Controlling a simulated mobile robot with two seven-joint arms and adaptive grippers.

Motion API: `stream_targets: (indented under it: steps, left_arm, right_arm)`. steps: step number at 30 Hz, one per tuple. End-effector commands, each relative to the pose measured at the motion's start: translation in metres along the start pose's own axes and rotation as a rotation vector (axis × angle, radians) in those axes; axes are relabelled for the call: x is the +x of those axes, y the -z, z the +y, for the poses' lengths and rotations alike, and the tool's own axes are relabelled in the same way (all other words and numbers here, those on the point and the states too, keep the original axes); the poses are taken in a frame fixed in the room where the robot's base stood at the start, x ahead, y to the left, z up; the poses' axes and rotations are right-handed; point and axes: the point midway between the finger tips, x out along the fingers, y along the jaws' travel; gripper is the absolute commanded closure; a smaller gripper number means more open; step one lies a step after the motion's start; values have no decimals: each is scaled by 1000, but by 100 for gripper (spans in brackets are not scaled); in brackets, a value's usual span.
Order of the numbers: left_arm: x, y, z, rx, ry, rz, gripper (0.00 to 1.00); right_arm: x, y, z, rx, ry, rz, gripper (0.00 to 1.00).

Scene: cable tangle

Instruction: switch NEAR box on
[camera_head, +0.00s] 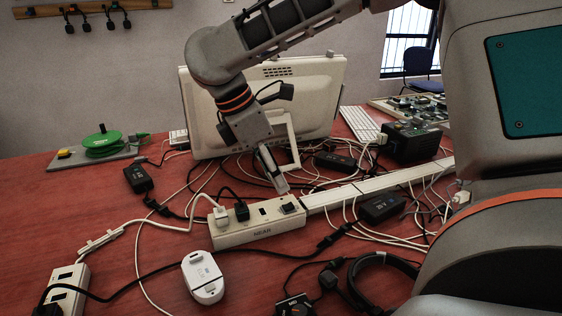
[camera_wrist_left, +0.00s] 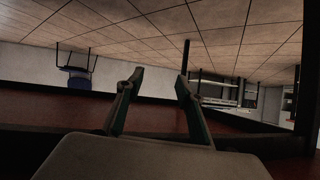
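The NEAR box (camera_head: 258,233) is a white power strip, lying at a slant on the red table in the head view. White and black plugs sit in its left part. A dark switch (camera_head: 290,207) is at its right end. My right gripper (camera_head: 282,188) reaches down from above, its fingers together with nothing seen between them. Its tips are just above and behind the switch; I cannot tell whether they touch the box. My left gripper (camera_wrist_left: 160,80) shows only in the left wrist view, with its fingers apart and empty.
A white monitor (camera_head: 315,105) stands behind the strip. Tangled cables and black adapters (camera_head: 380,208) lie around it. A white device (camera_head: 203,277) and headphones (camera_head: 385,280) lie in front. Another strip (camera_head: 66,290) is at the front left.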

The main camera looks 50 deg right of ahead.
Motion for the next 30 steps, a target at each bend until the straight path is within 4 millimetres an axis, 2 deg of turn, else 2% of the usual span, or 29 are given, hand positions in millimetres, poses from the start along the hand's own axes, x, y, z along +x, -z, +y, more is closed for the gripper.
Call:
stream_targets:
  steps: [5, 15, 18, 22, 30]
  left_arm:
    - [0, 0, 1, -4, -2, 2, 63]
    - [3, 6, 8, -38, -13, 24, 63]
    - [4, 9, 10, -46, -16, 31, 63]
    - [4, 12, 11, -51, -17, 39, 63]
    - [4, 15, 10, -52, -17, 45, 63]
  right_arm:
    - [7, 0, 0, 1, 1, -1, 69]
    - [60, 1, -1, -3, 6, -4, 69]
    - [70, 1, 0, -1, 4, -3, 69]
    - [77, 0, 0, -1, 1, -2, 69]
    - [78, 0, 0, 0, -1, 1, 69]
